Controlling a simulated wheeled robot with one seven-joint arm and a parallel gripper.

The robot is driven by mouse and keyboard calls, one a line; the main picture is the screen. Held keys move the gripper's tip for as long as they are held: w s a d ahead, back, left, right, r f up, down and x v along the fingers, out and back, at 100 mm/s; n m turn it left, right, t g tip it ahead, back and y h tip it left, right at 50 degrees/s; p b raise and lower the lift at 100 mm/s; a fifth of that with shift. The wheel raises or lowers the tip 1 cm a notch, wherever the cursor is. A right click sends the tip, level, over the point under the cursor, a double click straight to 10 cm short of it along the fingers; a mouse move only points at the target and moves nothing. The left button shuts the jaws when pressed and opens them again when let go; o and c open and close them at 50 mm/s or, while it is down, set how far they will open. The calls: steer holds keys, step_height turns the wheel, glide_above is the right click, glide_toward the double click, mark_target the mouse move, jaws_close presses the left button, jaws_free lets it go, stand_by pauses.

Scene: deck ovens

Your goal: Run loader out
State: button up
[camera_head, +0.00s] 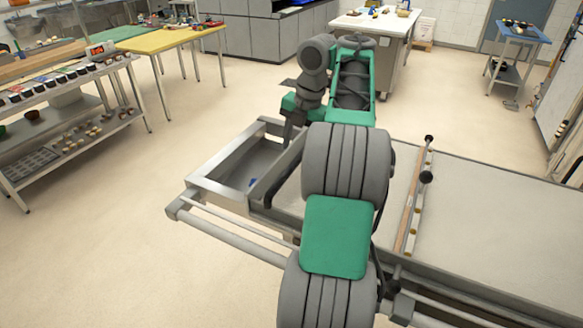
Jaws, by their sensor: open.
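The loader appears to be the long grey bed (490,215) that runs from the right of the head view toward the middle. At its left end is a metal frame (215,190) with an open, box-like recess. A round bar (225,238) runs along the frame's near side. My arm covers the middle of the loader.
A wooden strip with black knobs (412,200) lies across the bed. A shelf rack (65,125) and a yellow table (170,39) stand at left. A white-topped table (375,24) and a blue table (520,33) stand at the back. The floor left of the frame is clear.

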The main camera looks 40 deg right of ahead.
mark_target(290, 167)
steer(key=f+b, duration=0.2)
steer(key=w+f+b, duration=0.1)
steer(key=f+b, duration=0.1)
steer(key=f, duration=0.1)
steer(key=f+b, duration=0.2)
steer(key=shift+w+a+f, duration=0.25)
steer(key=shift+a, duration=0.1)
steer(key=shift+r, duration=0.1)
steer(key=shift+c, duration=0.3)
jaws_close()
stand_by(0.5)
